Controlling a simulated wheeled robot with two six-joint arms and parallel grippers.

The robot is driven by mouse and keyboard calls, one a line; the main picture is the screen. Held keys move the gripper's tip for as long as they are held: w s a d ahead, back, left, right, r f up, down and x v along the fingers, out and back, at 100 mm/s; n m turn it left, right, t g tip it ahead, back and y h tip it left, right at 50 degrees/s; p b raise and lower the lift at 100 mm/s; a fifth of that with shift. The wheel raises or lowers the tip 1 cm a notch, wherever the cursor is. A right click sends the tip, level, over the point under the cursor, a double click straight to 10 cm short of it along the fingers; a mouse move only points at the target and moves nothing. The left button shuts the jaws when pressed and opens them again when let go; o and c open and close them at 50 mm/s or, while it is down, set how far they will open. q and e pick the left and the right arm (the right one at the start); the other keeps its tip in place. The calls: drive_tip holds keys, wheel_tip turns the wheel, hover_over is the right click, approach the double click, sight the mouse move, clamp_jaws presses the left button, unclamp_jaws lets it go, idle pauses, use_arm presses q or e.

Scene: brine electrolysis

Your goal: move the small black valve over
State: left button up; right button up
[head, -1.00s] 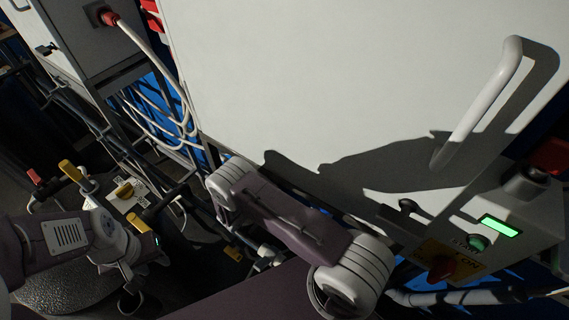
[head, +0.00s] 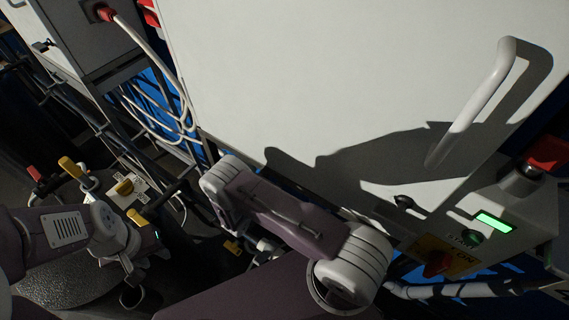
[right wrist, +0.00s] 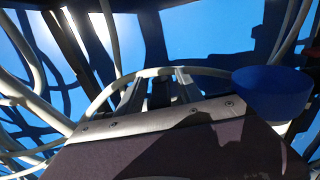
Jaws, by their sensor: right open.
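A small black valve handle (head: 43,45) shows at the far upper left in the head view, in front of the grey box. A small black knob (head: 403,202) also sits low on the white cabinet; I cannot tell which one the task names. My left gripper (head: 130,272) points down at the lower left, below the yellow-handled valves and apart from both black parts. Its finger gap is unclear. My right arm crosses the middle of the head view, and its gripper is hidden there. In the right wrist view my right gripper (right wrist: 161,92) is open, with nothing seen between its fingers.
The white cabinet (head: 310,80) has a large handle (head: 475,105). A control panel with a green display (head: 493,222) and a red switch (head: 438,265) is at lower right. White hoses and dark pipes crowd the left. A blue round part (right wrist: 272,92) is close beside my right gripper.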

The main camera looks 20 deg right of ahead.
drive_tip(key=b+v, duration=0.1)
drive_tip(key=v, duration=0.6)
drive_tip(key=shift+f, duration=0.1)
